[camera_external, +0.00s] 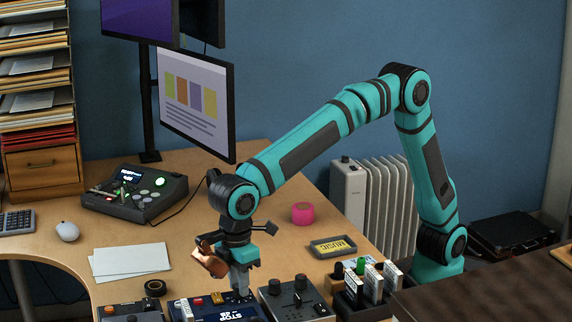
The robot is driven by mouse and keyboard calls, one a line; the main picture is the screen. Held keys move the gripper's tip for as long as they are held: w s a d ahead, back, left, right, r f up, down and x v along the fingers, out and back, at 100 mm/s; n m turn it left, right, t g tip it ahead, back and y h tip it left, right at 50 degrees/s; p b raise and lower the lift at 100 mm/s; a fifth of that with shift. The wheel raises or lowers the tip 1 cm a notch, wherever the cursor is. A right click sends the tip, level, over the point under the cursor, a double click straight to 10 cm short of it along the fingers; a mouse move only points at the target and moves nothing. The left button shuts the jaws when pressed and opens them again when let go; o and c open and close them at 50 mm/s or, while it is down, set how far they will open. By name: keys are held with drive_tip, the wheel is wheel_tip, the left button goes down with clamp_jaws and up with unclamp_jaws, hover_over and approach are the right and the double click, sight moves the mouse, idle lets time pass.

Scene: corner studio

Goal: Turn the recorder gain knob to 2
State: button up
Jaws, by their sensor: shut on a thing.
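A blue device with a lit display reading "STOP" (236,314), which looks like the recorder, stands at the front edge of the picture, its lower part cut off. My gripper (239,292) points down at its top, just behind the display. It is shut on a small knob there, which I take to be the gain knob. The fingers hide most of the knob, so I cannot read its pointer or scale.
A grey box with black knobs (297,299) stands close on the right, and a dark orange-marked unit (130,311) on the left. Paper (131,260) lies left.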

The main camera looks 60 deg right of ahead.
sight(237, 284)
drive_tip(key=shift+n, duration=0.4)
drive_tip(key=o, duration=1)
drive_tip(key=shift+w+r, duration=0.2)
drive_tip(key=shift+r, duration=8.5)
